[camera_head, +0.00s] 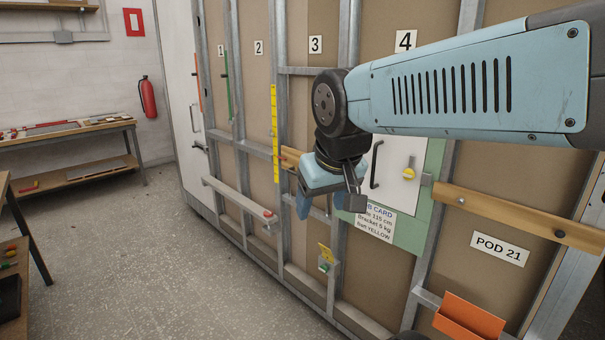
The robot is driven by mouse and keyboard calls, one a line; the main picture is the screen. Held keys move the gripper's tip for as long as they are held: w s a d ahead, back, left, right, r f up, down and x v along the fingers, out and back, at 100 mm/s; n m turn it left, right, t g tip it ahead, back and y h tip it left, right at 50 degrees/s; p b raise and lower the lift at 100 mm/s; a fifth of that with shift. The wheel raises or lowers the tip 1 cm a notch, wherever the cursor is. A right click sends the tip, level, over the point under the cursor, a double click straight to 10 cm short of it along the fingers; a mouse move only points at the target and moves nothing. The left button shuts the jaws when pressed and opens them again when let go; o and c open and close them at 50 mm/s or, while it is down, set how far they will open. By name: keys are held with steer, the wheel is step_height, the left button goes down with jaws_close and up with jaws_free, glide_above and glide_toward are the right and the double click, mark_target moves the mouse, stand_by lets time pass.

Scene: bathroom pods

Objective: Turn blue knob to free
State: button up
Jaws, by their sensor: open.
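I cannot make out a clearly blue knob. A yellow knob (409,173) sits on a white panel (398,150) in the wall bay marked 4, to the right of my gripper. A small greenish knob or button (324,266) sits on a grey box with a yellow plate, low on the wall below my gripper. My gripper (328,203) is open, pointing down in front of the wall, and looks empty. It hides part of the wall and the card behind it, and it looks apart from both knobs.
A black handle (376,164) is on the white panel. A wooden rail (520,214) and an orange holder (468,318) are at the right. A ledge (238,200) juts from the wall. A workbench (70,150) stands at the far left. The floor between is clear.

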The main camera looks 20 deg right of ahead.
steer(key=shift+o, duration=0.6)
steer(key=w+d+g+h, duration=0.2)
steer(key=w+d+h, duration=0.1)
steer(key=w, duration=0.4)
steer(key=w+d+m+g+h, duration=0.1)
steer(key=w+d+g+h, duration=0.1)
steer(key=w+d, duration=0.4)
steer(key=shift+w+d+m+h, duration=0.15)
steer(key=shift+w+m+h, duration=0.15)
steer(key=shift+w+h, duration=0.5)
steer(key=w+d+f+h, duration=0.2)
steer(key=w+f+h, duration=0.1)
steer(key=w, duration=0.6)
steer(key=w+d+f+m+t+h, duration=0.1)
steer(key=w+d+f+h, duration=0.15)
steer(key=w, duration=0.75)
steer(key=w+d+f+h, duration=0.2)
steer(key=w+f, duration=0.2)
steer(key=w, duration=0.5)
steer(key=w+f+m+t+h, duration=0.15)
steer(key=w+f+t, duration=0.25)
steer(key=w+f, duration=0.75)
steer(key=x, duration=1.4)
steer(key=shift+s+r+h, duration=0.2)
steer(key=shift+r+h, duration=0.1)
steer(key=shift+h, duration=0.1)
steer(key=shift+n, duration=0.25)
